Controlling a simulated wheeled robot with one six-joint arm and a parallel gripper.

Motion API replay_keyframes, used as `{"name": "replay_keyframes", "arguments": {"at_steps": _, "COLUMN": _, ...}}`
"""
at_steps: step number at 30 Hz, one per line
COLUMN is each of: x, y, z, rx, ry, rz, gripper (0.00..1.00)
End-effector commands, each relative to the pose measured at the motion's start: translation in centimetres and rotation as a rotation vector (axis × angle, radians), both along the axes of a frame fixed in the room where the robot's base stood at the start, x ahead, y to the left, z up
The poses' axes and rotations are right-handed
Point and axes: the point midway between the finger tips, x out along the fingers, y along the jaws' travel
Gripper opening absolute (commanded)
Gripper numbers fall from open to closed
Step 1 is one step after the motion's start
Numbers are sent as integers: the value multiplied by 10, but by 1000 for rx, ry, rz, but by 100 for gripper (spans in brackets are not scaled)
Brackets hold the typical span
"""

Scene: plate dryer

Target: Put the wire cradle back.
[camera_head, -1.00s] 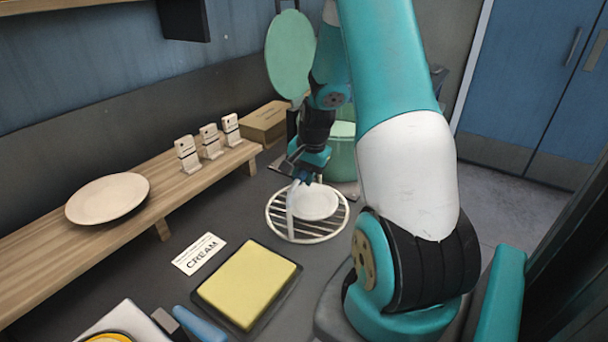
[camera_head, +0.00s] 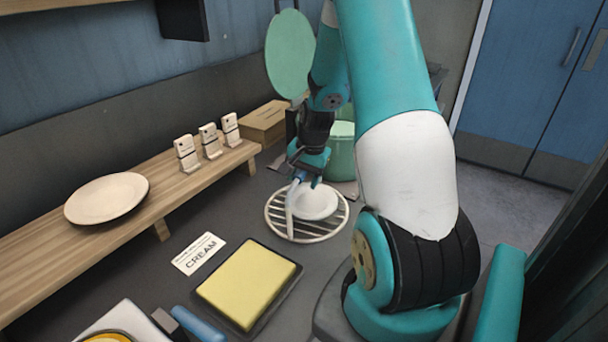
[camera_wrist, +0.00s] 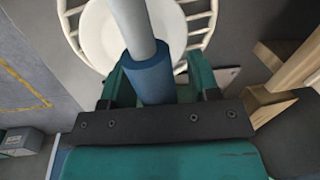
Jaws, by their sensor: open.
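The round wire cradle (camera_head: 305,238) rests on the dark worktop with a white dish (camera_head: 317,203) on it. An upright handle, white below with a blue grip, stands at the cradle's left side. My gripper (camera_head: 306,176) is at the top of this handle. In the wrist view the blue grip (camera_wrist: 149,80) stands between the open fingers of my gripper (camera_wrist: 157,82). Whether either finger touches it is unclear. The cradle's wire rim (camera_wrist: 72,25) and the dish also show there, partly hidden by the handle.
A mint-green drum (camera_head: 341,158) with a raised round lid (camera_head: 290,55) stands just behind the cradle. A wooden shelf (camera_head: 190,185) at left carries a plate (camera_head: 106,198) and white tags. A CREAM card (camera_head: 198,253) and a yellow block on a tray (camera_head: 249,283) lie in front.

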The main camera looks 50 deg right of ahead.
Motion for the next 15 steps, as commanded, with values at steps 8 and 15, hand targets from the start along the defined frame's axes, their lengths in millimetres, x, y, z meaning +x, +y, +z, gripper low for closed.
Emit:
{"name": "replay_keyframes", "arguments": {"at_steps": 8, "x": -6, "y": -1, "z": 24, "rx": 2, "ry": 4, "rz": -3, "gripper": 56}}
{"name": "replay_keyframes", "arguments": {"at_steps": 15, "x": -16, "y": -4, "z": 86, "rx": -4, "ry": -3, "rz": -3, "gripper": 56}}
